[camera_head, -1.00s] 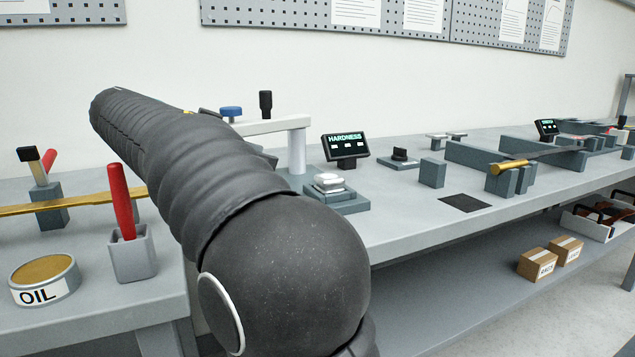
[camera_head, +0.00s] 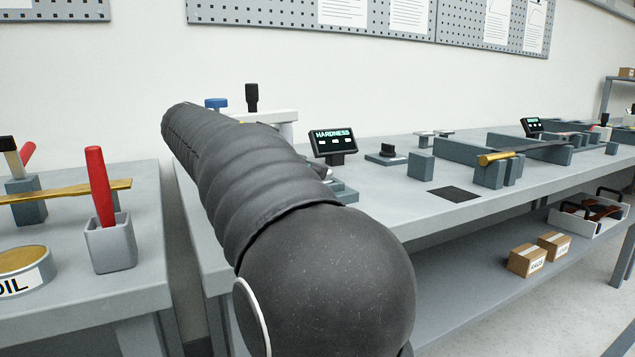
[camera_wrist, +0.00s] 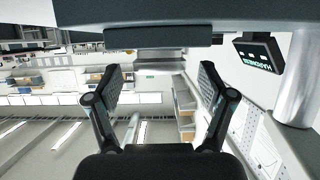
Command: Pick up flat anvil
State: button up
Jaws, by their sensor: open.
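My gripper (camera_wrist: 160,82) shows in the wrist view with its two fingers spread apart and nothing between them. In the head view my arm hides it. I cannot identify the flat anvil with certainty. Two small pale flat-topped pieces (camera_head: 424,135) stand on the bench behind the grey blocks. The hardness tester (camera_head: 288,127), with a white arm and post, is partly behind my arm. Only the edge of its grey base (camera_head: 345,192) shows. The tester's post (camera_wrist: 300,80) is at the right of the wrist view, beside my gripper.
The hardness display (camera_head: 333,142) stands on the bench and also shows tilted in the wrist view (camera_wrist: 257,54). A black knob on a plate (camera_head: 387,152), a dark mat (camera_head: 454,194) and grey blocks (camera_head: 421,165) are farther right. A red-handled tool (camera_head: 99,185) stands in a cup at left.

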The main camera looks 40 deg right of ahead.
jog(key=shift+s+d+f, duration=0.15)
jog(key=shift+d+f, duration=0.05)
jog(key=shift+d, duration=0.3)
grip_shut()
jog(key=shift+r, duration=0.1)
